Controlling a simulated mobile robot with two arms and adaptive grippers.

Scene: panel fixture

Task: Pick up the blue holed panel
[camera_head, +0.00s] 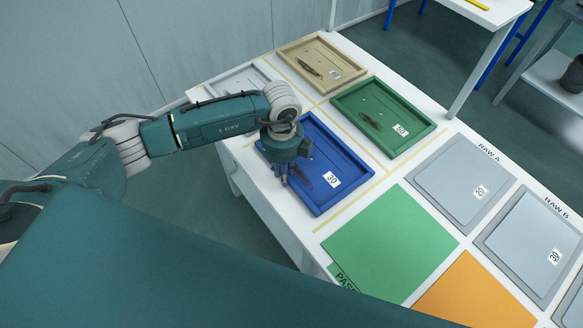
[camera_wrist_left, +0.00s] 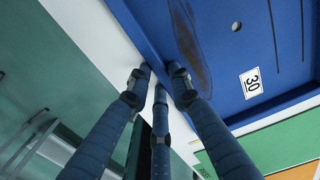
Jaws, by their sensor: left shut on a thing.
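The blue holed panel (camera_head: 330,157) is a shallow blue tray-like piece with a raised rim and a white "30" label, and it lies on the white table. In the left wrist view the panel (camera_wrist_left: 222,68) shows a small round hole, a dark oval patch and the "30" label. My left gripper (camera_head: 285,179) is at the panel's near-left edge, pointing down. In the left wrist view its fingers (camera_wrist_left: 157,78) are shut on the panel's rim, on both sides of it. The gripper and wrist hide part of the panel's left side. My right gripper is not in view.
A green panel (camera_head: 382,112) labelled 50, a beige panel (camera_head: 320,58) and a grey panel (camera_head: 237,79) lie close by. Green (camera_head: 385,243) and orange (camera_head: 475,299) flat areas and grey RAW plates (camera_head: 463,180) cover the right side. The table's left edge is close to the gripper.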

